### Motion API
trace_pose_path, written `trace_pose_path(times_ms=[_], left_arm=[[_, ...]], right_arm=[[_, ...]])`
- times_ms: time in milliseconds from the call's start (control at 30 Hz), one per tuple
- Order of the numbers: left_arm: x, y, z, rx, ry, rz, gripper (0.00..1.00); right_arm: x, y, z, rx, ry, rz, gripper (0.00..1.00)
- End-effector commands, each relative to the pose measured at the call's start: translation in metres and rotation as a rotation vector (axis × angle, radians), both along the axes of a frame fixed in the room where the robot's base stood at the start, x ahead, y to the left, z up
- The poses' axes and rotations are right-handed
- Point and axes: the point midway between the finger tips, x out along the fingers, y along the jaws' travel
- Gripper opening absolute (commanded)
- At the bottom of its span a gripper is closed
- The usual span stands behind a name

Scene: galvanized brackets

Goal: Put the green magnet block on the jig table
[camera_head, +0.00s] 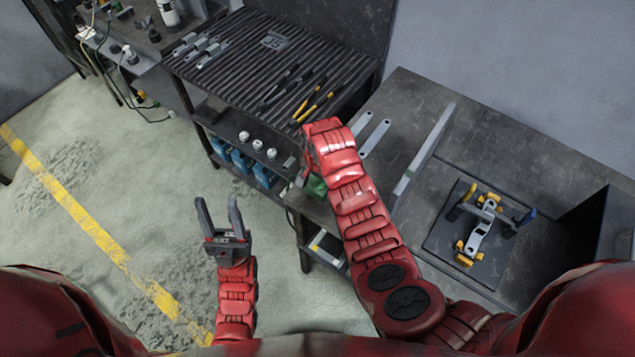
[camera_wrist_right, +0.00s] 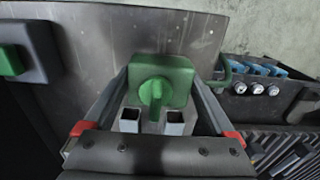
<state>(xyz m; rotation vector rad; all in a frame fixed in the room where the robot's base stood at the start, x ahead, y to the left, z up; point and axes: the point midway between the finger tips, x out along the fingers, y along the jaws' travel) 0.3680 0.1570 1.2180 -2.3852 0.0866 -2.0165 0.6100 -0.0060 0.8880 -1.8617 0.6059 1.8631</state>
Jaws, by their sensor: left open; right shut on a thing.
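In the right wrist view, the green magnet block (camera_wrist_right: 178,72), with a green knob on its face, sits between the two fingers of my right gripper (camera_wrist_right: 158,75), which is shut on it. A grey metal surface lies behind it; I cannot tell whether they touch. In the head view my right gripper is mostly hidden behind my right arm, near the left edge of the dark table on the right. A green patch (camera_head: 316,186) shows beside the arm there. That table (camera_head: 520,130) carries a jig (camera_head: 480,228). My left gripper (camera_head: 219,204) is open and empty above the floor.
A slatted table (camera_head: 240,70) with pliers and metal parts stands at the back, with blue bins (camera_head: 240,160) on its shelf. Flat grey bars (camera_head: 425,150) lie on the right table. Another green part (camera_wrist_right: 12,60) is at the left of the wrist view.

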Motion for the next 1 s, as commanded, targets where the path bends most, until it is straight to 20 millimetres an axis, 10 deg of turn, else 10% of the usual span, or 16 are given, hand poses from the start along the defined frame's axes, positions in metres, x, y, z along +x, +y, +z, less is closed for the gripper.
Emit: trace_pose_path(times_ms=[267, 300, 333, 767, 1000], left_arm=[[0.0, 0.0, -0.003, 0.0, 0.0, 0.0, 0.5], [0.0, 0.0, -0.003, 0.0, 0.0, 0.0, 0.5], [0.0, 0.0, -0.003, 0.0, 0.0, 0.0, 0.5], [0.0, 0.0, -0.006, 0.0, 0.0, 0.0, 0.5], [0.0, 0.0, -0.01, 0.0, 0.0, 0.0, 0.5]], right_arm=[[0.001, 0.001, -0.003, 0.001, -0.002, 0.0, 0.0], [0.001, 0.001, -0.003, 0.001, -0.002, 0.001, 0.93], [0.0, 0.001, -0.003, 0.001, -0.002, 0.001, 0.99], [0.001, 0.001, 0.007, 0.002, -0.002, 0.001, 1.0], [0.002, 0.001, 0.055, 0.002, -0.008, 0.0, 1.0]])
